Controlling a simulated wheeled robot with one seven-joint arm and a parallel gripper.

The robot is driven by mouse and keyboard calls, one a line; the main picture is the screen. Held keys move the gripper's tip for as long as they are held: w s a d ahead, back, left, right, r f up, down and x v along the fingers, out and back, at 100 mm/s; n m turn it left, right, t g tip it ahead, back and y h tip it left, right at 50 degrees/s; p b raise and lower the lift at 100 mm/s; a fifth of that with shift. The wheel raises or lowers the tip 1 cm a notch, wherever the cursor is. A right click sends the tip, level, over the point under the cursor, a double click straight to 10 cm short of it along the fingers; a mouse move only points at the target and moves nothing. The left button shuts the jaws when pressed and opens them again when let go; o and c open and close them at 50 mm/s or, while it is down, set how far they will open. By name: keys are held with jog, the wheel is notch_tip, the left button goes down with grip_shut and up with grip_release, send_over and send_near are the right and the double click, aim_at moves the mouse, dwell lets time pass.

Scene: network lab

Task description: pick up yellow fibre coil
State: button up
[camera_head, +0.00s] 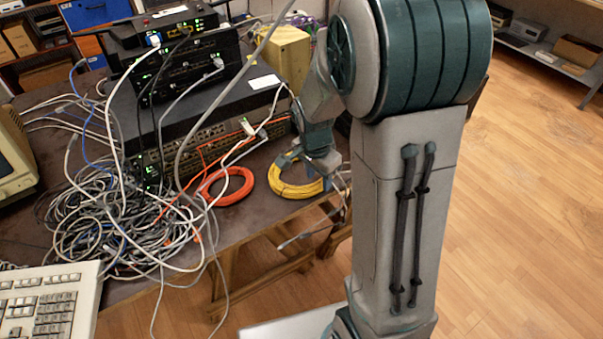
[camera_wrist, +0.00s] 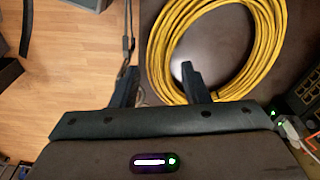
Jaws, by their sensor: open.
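The yellow fibre coil (camera_head: 285,189) lies flat near the table's front right edge in the head view, partly hidden by my gripper (camera_head: 323,160). In the wrist view the coil (camera_wrist: 163,45) fills the upper middle as a ring of several turns. My gripper (camera_wrist: 160,68) is open and empty. Its right fingertip overlaps the inner side of the ring, its left fingertip lies outside the ring, and the coil's near left band runs between them. I cannot tell how far the fingertips are above the coil.
An orange coil (camera_head: 228,186) lies left of the yellow one. Stacked network gear (camera_head: 205,105) with plugged cables stands behind, beside a yellowish box (camera_head: 286,55). A grey cable tangle (camera_head: 110,225) covers the table's left. A loose cable (camera_wrist: 127,35) hangs near my left finger by the table edge.

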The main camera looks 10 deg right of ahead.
notch_tip(320, 180, down, 2)
jog(key=shift+w+d+f, duration=0.1)
jog(key=shift+f, duration=0.05)
grip_shut()
